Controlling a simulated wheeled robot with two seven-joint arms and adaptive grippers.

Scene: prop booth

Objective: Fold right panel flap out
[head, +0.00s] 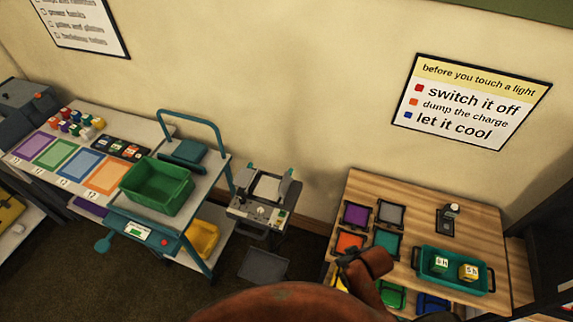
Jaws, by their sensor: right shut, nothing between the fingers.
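No part in view can be clearly made out as the right panel flap. A grey machine (262,206) on a low stand in the middle has a pale panel (267,188) with an upright green piece at each side. The right green piece (289,172) leans slightly outward; I cannot tell whether it is a flap. My right gripper (345,257), dark at the end of a reddish-brown arm, is shut and empty over the left front part of the wooden table. It is apart from the machine. My left gripper is out of view.
The wooden table (480,225) holds coloured square trays, a small dark device (447,217) and a teal tray (428,282) with two labelled cubes. A cart with a green bin (157,190) stands left. A grey panel (263,264) lies low near the machine. Dark floor is open at the lower left.

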